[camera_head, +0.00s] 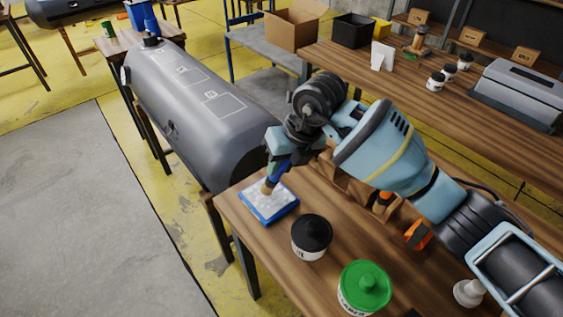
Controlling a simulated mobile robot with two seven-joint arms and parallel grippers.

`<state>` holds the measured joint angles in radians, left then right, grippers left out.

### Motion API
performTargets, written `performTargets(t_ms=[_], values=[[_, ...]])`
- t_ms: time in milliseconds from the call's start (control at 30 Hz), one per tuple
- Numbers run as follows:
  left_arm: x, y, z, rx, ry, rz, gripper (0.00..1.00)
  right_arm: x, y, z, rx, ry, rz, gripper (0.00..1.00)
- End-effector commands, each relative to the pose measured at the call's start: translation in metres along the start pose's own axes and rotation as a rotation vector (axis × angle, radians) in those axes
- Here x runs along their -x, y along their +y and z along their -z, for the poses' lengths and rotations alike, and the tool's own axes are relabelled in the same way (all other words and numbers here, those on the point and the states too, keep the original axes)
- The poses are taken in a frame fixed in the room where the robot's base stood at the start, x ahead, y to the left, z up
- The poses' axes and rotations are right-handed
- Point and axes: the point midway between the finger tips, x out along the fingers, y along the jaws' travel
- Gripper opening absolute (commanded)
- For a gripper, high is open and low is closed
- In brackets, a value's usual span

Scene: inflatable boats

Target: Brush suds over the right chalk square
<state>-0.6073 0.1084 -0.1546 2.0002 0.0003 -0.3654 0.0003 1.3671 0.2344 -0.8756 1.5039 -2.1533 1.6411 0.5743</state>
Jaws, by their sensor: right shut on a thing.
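A grey inflatable tube (190,120) lies on stands, left of the wooden table. Several pale chalk marks run along its top, including squares; the right chalk square (224,104) is nearest to me and looks dry at this size. My right gripper (284,157) is shut on a brush with a blue handle (277,173). The brush points down, its tip at the white suds in a shallow blue tray (286,210) on the table corner. Whether the bristles touch the suds is hard to tell. My left gripper is out of view.
A black-lidded tub (312,232) and a green-lidded can (365,287) stand on the wooden table (265,255) close to the tray. Orange-handled tools (417,235) lie partly behind my right arm. A cardboard box (294,25) stands behind. Air above the tube is clear.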

Motion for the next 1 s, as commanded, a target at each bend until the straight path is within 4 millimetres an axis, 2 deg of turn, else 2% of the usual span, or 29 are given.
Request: performTargets(t_ms=[1000], values=[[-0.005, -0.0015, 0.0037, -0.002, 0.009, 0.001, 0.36, -0.0102, -0.0028, 0.0026, 0.0, 0.0, 0.0, 0.01]])
